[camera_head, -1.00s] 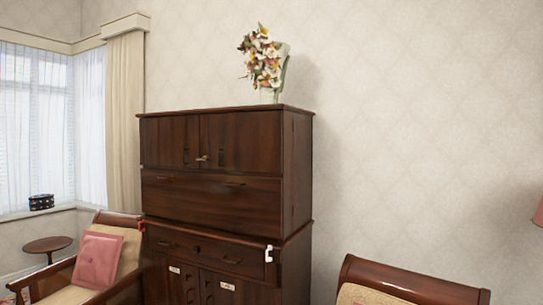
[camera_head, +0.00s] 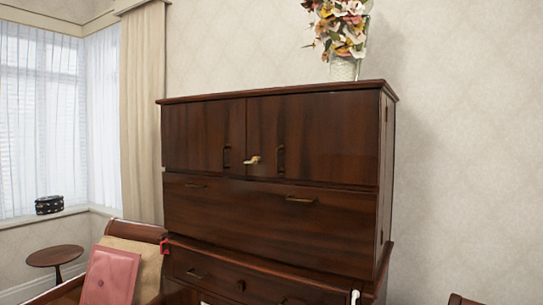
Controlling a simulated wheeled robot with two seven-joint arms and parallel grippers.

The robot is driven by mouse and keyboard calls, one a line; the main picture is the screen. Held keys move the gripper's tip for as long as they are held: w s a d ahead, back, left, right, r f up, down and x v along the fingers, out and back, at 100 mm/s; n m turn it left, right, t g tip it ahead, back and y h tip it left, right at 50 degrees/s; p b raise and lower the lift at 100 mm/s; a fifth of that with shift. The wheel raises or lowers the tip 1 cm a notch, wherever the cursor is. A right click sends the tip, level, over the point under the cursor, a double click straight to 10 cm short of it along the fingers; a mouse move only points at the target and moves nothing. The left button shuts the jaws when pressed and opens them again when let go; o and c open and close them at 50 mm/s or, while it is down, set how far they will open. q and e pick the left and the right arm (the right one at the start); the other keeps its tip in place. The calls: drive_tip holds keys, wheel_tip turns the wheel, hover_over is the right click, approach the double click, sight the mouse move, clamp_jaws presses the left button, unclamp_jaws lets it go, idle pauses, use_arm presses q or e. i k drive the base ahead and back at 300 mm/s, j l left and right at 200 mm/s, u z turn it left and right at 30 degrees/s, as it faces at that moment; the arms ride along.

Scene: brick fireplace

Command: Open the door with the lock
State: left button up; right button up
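A tall dark wooden cabinet (camera_head: 270,228) stands against the wall in the head view. Its upper part has two shut doors, a left door (camera_head: 200,135) and a right door (camera_head: 325,136), each with a dark vertical handle near the middle seam. A small pale brass lock (camera_head: 253,160) sits on the right door close to the seam, beside that door's handle (camera_head: 281,160).
A vase of flowers (camera_head: 344,66) stands on the cabinet top. Part of another wooden chair (camera_head: 463,299) shows at the lower right.

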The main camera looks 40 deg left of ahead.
sight(329, 137)
drive_tip(key=i+j, duration=0.1)
drive_tip(key=j, duration=0.35)
drive_tip(key=i+j, duration=0.15)
drive_tip(key=j, duration=0.3)
drive_tip(key=i+j, duration=0.1)
drive_tip(key=j, duration=0.3)
